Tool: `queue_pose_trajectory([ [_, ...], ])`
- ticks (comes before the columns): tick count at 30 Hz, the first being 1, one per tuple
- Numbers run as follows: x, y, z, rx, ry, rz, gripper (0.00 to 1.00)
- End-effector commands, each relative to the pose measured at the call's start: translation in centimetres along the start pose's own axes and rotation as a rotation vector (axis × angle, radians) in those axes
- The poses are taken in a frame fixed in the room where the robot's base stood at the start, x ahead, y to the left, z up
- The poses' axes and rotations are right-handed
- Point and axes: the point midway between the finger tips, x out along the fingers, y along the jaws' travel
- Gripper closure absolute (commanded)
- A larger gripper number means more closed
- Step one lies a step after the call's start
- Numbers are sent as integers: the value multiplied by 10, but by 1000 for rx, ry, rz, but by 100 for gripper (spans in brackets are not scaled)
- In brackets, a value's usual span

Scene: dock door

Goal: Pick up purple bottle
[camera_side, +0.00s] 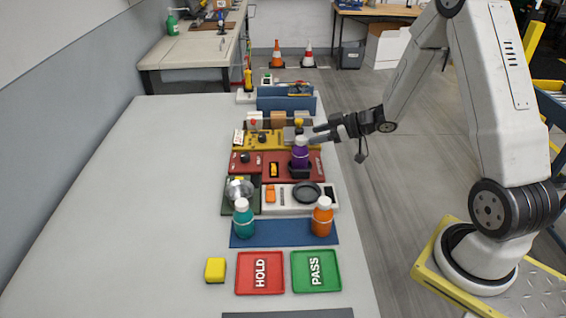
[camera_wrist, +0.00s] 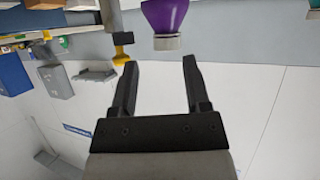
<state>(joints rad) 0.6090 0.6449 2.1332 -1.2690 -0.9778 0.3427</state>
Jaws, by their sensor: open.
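The purple bottle (camera_side: 300,155) has a white cap and stands upright in a dark holder (camera_side: 299,170) on the red panel. In the wrist view the purple bottle (camera_wrist: 166,18) shows at the top edge, cap toward my fingers, with the rest of it cut off. My gripper (camera_side: 318,134) is beside and slightly above the bottle's cap in the side view, coming in from the right. In the wrist view my gripper (camera_wrist: 157,66) has its two black fingers apart with nothing between them. The bottle lies just beyond the fingertips.
A teal bottle (camera_side: 243,219) and an orange bottle (camera_side: 322,217) stand on a blue mat (camera_side: 281,234). A red HOLD tray (camera_side: 260,286), a green PASS tray (camera_side: 330,285) and a yellow block (camera_side: 215,269) are nearer. Panels with knobs crowd behind the bottle. The table's left side is clear.

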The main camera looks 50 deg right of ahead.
Motion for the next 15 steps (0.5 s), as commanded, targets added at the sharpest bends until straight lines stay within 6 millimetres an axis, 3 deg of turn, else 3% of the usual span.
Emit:
queue_pose_trajectory([
  [15,-1,-2,7,8,60,-81,39],
])
